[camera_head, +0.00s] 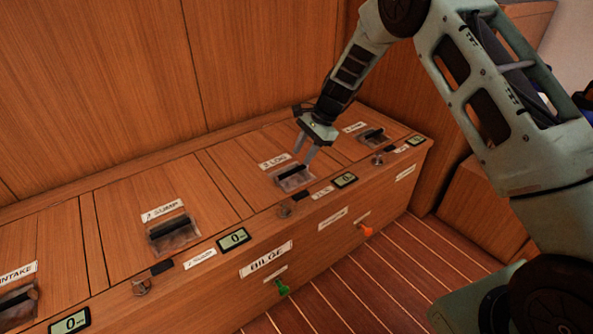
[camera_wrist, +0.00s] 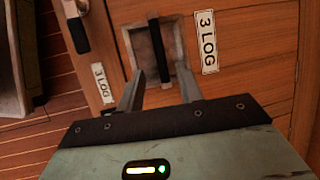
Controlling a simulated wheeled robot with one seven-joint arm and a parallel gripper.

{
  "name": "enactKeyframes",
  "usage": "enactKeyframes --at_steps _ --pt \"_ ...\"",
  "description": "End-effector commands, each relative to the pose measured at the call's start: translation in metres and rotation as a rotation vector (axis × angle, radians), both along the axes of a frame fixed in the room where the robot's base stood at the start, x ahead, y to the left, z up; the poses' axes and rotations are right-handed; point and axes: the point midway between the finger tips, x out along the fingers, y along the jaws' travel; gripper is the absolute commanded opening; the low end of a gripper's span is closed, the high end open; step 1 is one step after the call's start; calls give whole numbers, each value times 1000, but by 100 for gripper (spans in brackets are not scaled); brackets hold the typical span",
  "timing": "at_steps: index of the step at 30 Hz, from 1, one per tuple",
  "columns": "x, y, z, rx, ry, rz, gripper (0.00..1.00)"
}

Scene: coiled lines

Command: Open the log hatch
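The log hatch (camera_head: 246,165) is a wooden lid in the top of the long bench, labelled "3 LOG" (camera_wrist: 207,42). It lies flat and looks closed. Its recessed pull has a black bar handle (camera_head: 291,172), which also shows upright in the wrist view (camera_wrist: 159,50). My gripper (camera_head: 305,157) is above this recess, fingers pointing down. In the wrist view its two fingers (camera_wrist: 160,90) are spread apart, one on each side of the bar's near end. Nothing is seen between them except the bar, and I cannot tell whether they touch it.
The sump hatch (camera_head: 140,195) lies to the left, the intake pull (camera_head: 18,302) at far left, and another hatch pull (camera_head: 373,135) to the right. Latches, small displays (camera_head: 344,180), a green knob (camera_head: 282,287) and an orange knob (camera_head: 366,230) line the front. A wooden wall stands behind.

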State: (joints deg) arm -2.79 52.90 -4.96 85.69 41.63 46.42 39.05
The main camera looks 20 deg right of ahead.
Motion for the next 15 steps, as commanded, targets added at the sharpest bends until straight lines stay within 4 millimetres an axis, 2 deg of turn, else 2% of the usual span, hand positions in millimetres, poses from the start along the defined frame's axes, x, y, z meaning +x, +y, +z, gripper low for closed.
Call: enactKeyframes --at_steps 1,6,15 --pt "0 4 -13 1 1 1 36" --pt "2 15 -35 0 0 1 36" --pt "3 22 -47 0 0 -1 36"
